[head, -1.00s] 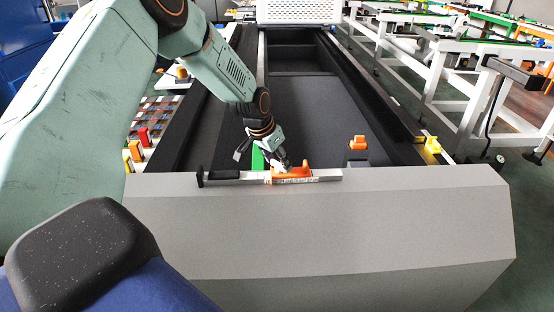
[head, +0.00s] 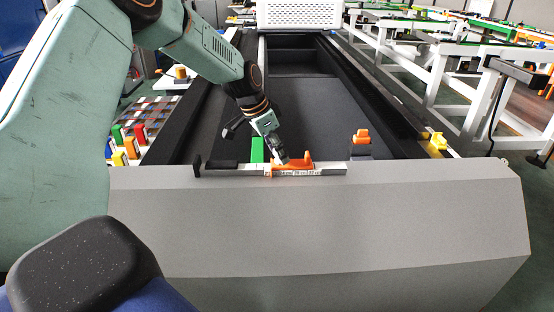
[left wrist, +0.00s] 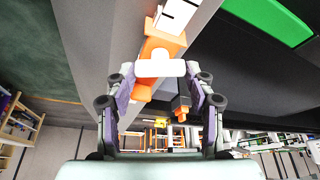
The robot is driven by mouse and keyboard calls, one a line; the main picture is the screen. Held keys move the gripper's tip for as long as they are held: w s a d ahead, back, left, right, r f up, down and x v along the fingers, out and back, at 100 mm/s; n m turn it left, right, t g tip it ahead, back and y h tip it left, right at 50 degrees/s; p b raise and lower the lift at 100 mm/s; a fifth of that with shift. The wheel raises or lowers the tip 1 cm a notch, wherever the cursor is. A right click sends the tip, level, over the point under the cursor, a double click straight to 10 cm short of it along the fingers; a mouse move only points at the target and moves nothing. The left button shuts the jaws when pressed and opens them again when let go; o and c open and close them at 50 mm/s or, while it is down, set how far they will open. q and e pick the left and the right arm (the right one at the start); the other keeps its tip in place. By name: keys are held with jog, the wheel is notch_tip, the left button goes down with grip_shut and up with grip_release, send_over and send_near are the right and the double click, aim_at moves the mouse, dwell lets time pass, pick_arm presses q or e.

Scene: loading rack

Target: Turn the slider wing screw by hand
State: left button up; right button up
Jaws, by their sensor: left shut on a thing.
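The orange slider (head: 305,163) sits on a metal rail with a printed scale (head: 325,170) along the grey front edge of the machine. In the left wrist view the orange slider (left wrist: 150,52) carries a pale, washed-out wing screw (left wrist: 160,69). My left gripper (head: 282,159) reaches down to the slider from above. In the left wrist view my left gripper (left wrist: 160,72) has its fingers on either side of the wing screw, shut on it. In the head view the wing screw is hidden or too small to make out. My right gripper is not in view.
A green block (head: 257,150) stands behind the rail, left of my gripper. A dark post with an orange top (head: 361,140) stands to the right, and a yellow part (head: 437,141) sits on the right side rail. Colored blocks (head: 130,146) lie at the left.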

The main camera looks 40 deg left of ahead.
pick_arm(q)
jog(key=shift+a+f+m+h+b, duration=0.1)
jog(key=shift+m+h+b, duration=0.2)
jog(key=shift+m+b, duration=0.4)
jog(key=shift+w+m+g+h+b, duration=0.1)
jog(key=shift+m+g+h+b, duration=0.3)
jog(key=shift+m, duration=1)
jog(key=shift+r, duration=0.2)
jog(key=o, duration=1.2)
jog(key=v, duration=1.2)
jog(key=shift+w, duration=0.15)
jog(key=shift+c, duration=0.2)
